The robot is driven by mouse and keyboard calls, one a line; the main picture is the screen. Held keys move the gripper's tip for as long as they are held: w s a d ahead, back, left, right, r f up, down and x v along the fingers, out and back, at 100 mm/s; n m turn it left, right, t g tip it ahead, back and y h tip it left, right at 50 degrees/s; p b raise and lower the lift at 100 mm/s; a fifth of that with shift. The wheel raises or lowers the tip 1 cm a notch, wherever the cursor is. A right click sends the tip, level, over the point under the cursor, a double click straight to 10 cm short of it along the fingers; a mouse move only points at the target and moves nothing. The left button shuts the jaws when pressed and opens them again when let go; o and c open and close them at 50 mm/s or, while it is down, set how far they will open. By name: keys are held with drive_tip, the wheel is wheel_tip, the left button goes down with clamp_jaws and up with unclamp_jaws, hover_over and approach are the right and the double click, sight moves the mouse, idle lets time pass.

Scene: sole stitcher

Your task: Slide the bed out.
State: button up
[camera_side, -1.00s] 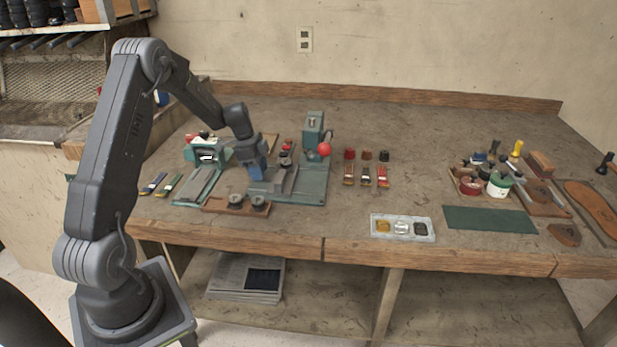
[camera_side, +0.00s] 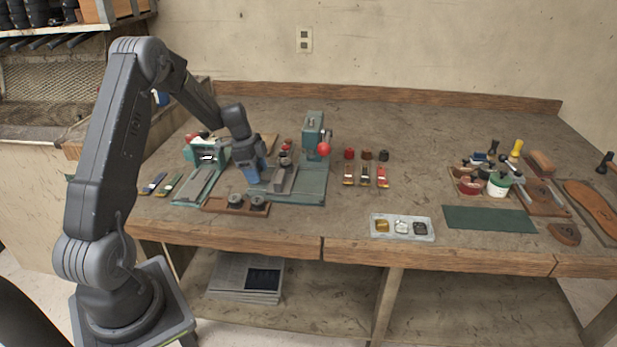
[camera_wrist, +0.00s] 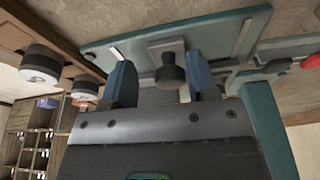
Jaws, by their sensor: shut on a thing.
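The teal machine (camera_side: 313,145) with a red ball lever (camera_side: 323,150) stands at the middle left of the bench. Its grey bed (camera_side: 283,180) lies on the teal base plate (camera_side: 312,185). In the wrist view the teal plate (camera_wrist: 115,45) carries a grey block with a dark round knob (camera_wrist: 170,72). My gripper (camera_side: 253,178) is low at the left side of the bed. Its blue fingers (camera_wrist: 162,82) stand either side of the knob and are shut on it. The fingertip contact is partly hidden in the side view.
A second teal machine (camera_side: 205,153) stands to the left. A brown holder with two round spools (camera_side: 236,205) lies just in front. Small coloured strips (camera_side: 365,176) lie to the right, and a clear tray (camera_side: 402,227) lies near the front edge. The bench centre is mostly clear.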

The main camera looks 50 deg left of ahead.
drive_tip(key=shift+n, duration=0.4)
drive_tip(key=s+a, duration=0.1)
drive_tip(key=a, duration=0.1)
drive_tip(key=s+a, duration=0.1)
drive_tip(key=shift+s+a, duration=0.1)
drive_tip(key=shift+a, duration=0.25)
drive_tip(key=shift+w+d, duration=1)
drive_tip(key=shift+w, duration=0.05)
drive_tip(key=c, duration=0.3)
drive_tip(key=o, duration=0.5)
drive_tip(key=shift+v, duration=0.95)
drive_tip(key=shift+w+d+r, duration=0.1)
drive_tip(key=shift+d+r, duration=0.05)
drive_tip(key=shift+r, duration=1)
drive_tip(key=shift+w+d+r, duration=0.1)
drive_tip(key=shift+d+r, duration=0.1)
drive_tip(key=shift+r, duration=1)
